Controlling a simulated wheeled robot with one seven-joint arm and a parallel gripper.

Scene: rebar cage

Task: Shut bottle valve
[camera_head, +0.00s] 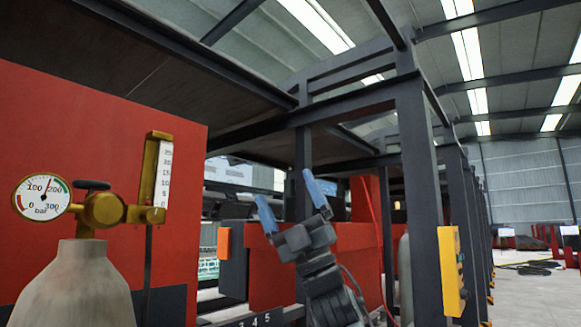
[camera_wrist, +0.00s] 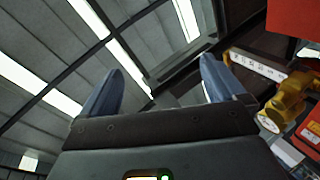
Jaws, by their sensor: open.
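A grey gas bottle (camera_head: 75,285) stands upright at the lower left of the head view. On it sits a brass regulator (camera_head: 103,209) with a round pressure gauge (camera_head: 42,198) and an upright flow scale (camera_head: 163,172). The black valve handwheel (camera_head: 92,185) is on top of the fitting, beside the gauge. My gripper (camera_head: 287,196) points up, right of the bottle and well apart from it. Its blue fingers are spread with nothing between them. In the wrist view my gripper (camera_wrist: 165,85) is open toward the roof, and the brass regulator (camera_wrist: 290,100) shows at the right edge.
A red panel (camera_head: 110,110) stands behind the bottle. A dark steel post (camera_head: 418,180) with a yellow control box (camera_head: 451,270) rises right of my gripper. A red machine (camera_head: 275,265) is behind my arm. Open floor (camera_head: 535,295) shows at far right.

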